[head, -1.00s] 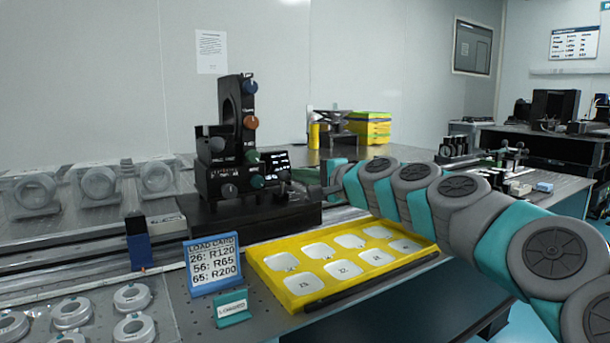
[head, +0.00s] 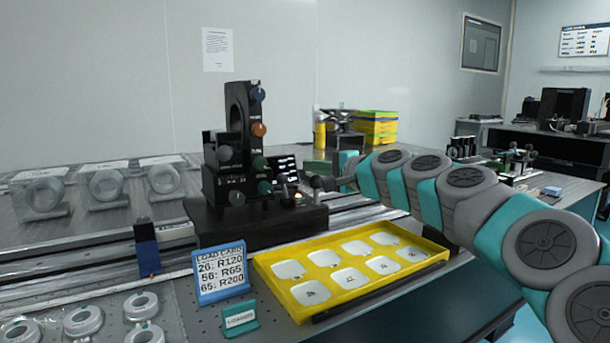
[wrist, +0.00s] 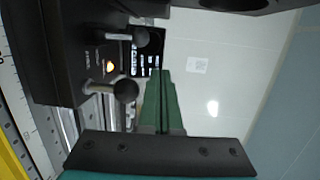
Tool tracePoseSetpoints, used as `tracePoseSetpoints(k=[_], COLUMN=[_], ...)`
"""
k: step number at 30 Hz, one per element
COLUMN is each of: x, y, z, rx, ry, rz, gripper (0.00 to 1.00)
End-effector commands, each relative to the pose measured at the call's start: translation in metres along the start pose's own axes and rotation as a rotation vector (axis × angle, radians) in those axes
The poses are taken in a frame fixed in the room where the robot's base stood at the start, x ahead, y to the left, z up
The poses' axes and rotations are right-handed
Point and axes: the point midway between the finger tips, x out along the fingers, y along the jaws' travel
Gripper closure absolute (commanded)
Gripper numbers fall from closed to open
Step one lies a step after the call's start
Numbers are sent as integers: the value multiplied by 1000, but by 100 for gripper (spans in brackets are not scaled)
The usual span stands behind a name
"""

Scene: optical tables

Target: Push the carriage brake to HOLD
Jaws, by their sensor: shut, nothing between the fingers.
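The black carriage (head: 228,190) stands on a rail and carries a tall post with blue, orange and green knobs. At its right end a small amber light (head: 298,195) glows, and it also shows in the wrist view (wrist: 110,66). In the wrist view two levers stick out from the carriage, a nearer one with a black ball end (wrist: 125,91) and a farther one (wrist: 140,37). I cannot read which is the brake. My gripper (wrist: 162,80) is shut and empty, its green fingers just right of the levers with a visible gap. In the head view its tip is partly hidden beside the carriage's right end.
A yellow tray (head: 262,268) with white pads lies in front of the carriage, below my arm. A blue load card (head: 220,272) and a small teal sign (head: 240,318) stand left of it. Ring-shaped parts (head: 84,320) lie front left. Yellow boxes (head: 375,128) stand behind.

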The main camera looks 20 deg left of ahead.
Motion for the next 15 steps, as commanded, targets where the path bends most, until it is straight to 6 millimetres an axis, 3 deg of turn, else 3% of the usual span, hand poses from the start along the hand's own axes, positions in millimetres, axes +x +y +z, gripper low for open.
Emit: tracePoseSetpoints(k=[2, 15], x=[-16, -73], y=[-12, -66], z=[-10, -12], rx=[-1, -1], ry=[6, 4], rz=[-3, -2], gripper=[100, 100])
